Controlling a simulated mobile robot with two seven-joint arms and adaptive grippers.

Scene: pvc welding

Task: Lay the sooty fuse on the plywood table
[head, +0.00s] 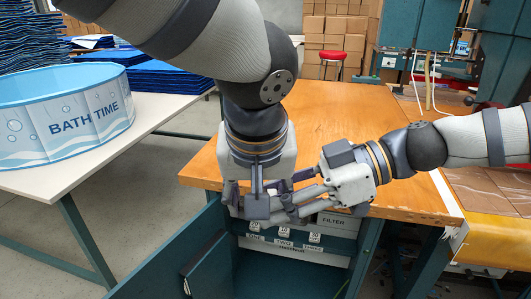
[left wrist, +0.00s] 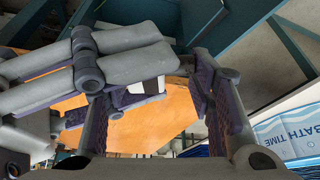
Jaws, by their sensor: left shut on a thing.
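My left gripper (head: 258,204) hangs over the front edge of the plywood table (head: 335,130), pointing down. In the left wrist view its two fingers (left wrist: 165,95) stand either side of a small white and dark piece, which looks like the sooty fuse (left wrist: 150,86). The left gripper is shut on it. My right gripper (head: 300,200) reaches in from the right, its fingers crossing close by the left ones and partly covering the fuse. I cannot tell whether the right fingers grip it too. In the head view the fuse is hidden among the fingers.
Below the table edge is a teal cabinet (head: 215,265) with an open door and a white panel labelled FILTER (head: 338,221). A round BATH TIME tub (head: 65,115) stands on a white table at left. The plywood top behind the grippers is clear.

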